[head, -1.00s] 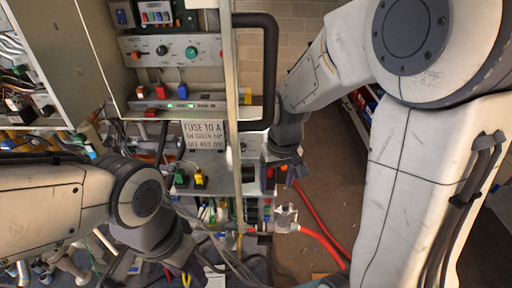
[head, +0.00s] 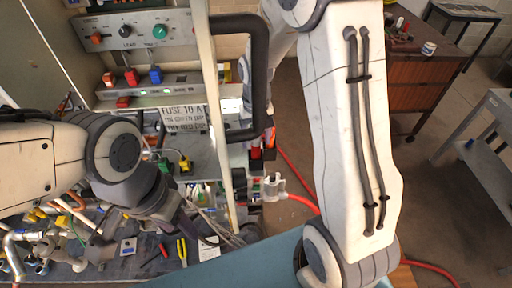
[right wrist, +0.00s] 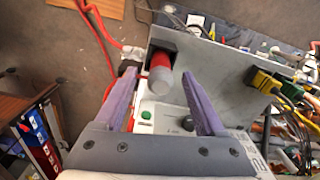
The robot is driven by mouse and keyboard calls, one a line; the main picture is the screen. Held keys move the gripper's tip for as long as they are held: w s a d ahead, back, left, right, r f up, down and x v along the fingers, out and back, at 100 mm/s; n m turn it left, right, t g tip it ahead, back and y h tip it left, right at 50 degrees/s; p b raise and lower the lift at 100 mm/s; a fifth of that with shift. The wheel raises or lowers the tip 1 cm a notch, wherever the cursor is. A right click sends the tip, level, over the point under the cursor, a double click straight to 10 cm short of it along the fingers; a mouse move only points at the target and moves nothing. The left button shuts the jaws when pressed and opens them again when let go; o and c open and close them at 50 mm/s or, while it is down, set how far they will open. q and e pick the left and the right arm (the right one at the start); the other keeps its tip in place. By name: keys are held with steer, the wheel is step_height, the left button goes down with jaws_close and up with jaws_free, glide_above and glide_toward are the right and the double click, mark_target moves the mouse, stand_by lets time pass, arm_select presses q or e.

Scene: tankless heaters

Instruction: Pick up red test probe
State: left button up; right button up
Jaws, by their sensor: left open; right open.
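A red cylinder with a pale, rounded end (right wrist: 161,66) sits in a dark holder on a grey metal panel in the right wrist view. It may be the red test probe; I cannot be sure. My right gripper (right wrist: 158,78) is open, its purple fingers on either side of the cylinder in the picture; contact cannot be told. In the head view my right gripper is largely hidden behind the black handle and arm.
A grey cabinet holds a control panel (head: 145,35) with red and blue plugs (head: 131,77). A black handle (head: 262,75) stands out from its edge. A red hose (head: 300,201) runs behind my right arm. A brown cabinet (head: 425,75) stands right; open floor lies between.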

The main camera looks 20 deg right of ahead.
mark_target(256, 147)
step_height(256, 147, down, 3)
steer(key=shift+f+p, duration=0.1)
steer(key=shift+p, duration=0.6)
steer(key=shift+f, duration=0.35)
steer(key=shift+c, duration=0.4)
jaws_close()
steer(key=shift+r, duration=0.1)
